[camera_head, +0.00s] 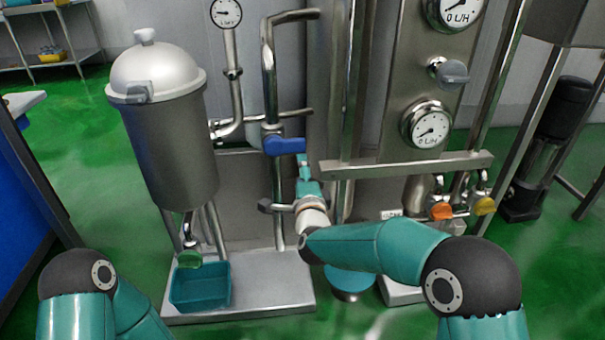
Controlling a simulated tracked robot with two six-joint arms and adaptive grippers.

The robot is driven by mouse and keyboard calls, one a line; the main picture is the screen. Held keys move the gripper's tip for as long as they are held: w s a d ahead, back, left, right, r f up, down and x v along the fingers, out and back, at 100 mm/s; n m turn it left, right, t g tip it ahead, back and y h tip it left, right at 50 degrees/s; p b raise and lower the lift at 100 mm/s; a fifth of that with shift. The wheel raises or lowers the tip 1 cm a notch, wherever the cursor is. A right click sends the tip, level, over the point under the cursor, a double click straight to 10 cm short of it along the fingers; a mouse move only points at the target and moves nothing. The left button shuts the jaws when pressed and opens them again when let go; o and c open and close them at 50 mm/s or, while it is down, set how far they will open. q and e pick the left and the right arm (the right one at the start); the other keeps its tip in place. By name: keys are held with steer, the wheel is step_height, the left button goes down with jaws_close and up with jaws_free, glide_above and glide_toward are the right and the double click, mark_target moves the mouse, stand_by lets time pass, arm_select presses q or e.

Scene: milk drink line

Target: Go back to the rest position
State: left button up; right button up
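My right arm reaches in from the right, and its gripper (304,172) is at the middle, by the vertical steel pipe (270,90). It is just right of and below the blue valve handle (284,146). I cannot tell whether it touches the handle or pipe. Its fingers are small and seen from behind, so I cannot tell whether they are open or shut. My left arm shows only as teal and black links at the bottom left; its gripper is out of view.
A steel tank (170,140) with a domed lid stands left, above a teal bin (200,287) on a steel base plate (265,280). A panel with gauges (427,125) and orange (441,211) and yellow knobs (483,205) stands right. Green floor (75,150) is open at left.

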steer(key=d+f+m+g+h, duration=0.1)
steer(key=d+f+g+h, duration=0.2)
steer(key=d+f, duration=1.1)
steer(key=s+d+f+n+g+y+p, duration=0.1)
steer(key=s+d+f+n+g, duration=0.3)
steer(key=s+f, duration=0.95)
steer(key=s+a+f+n+g+y, duration=0.1)
steer(key=s+f+n+g, duration=0.3)
steer(key=s, duration=0.6)
steer(key=s+a+f+n+g+y, duration=0.1)
steer(key=s+f+n+g, duration=0.15)
steer(key=s+f, duration=0.5)
steer(key=s+a+r+n+g+y, duration=0.15)
steer(key=s+n+g, duration=0.3)
steer(key=s, duration=0.55)
step_height(320, 180, up, 39)
steer(key=p, duration=3.8)
steer(key=shift+a+f+n+t, duration=0.2)
steer(key=shift+a+n+t, duration=0.1)
steer(key=shift+a+t, duration=0.1)
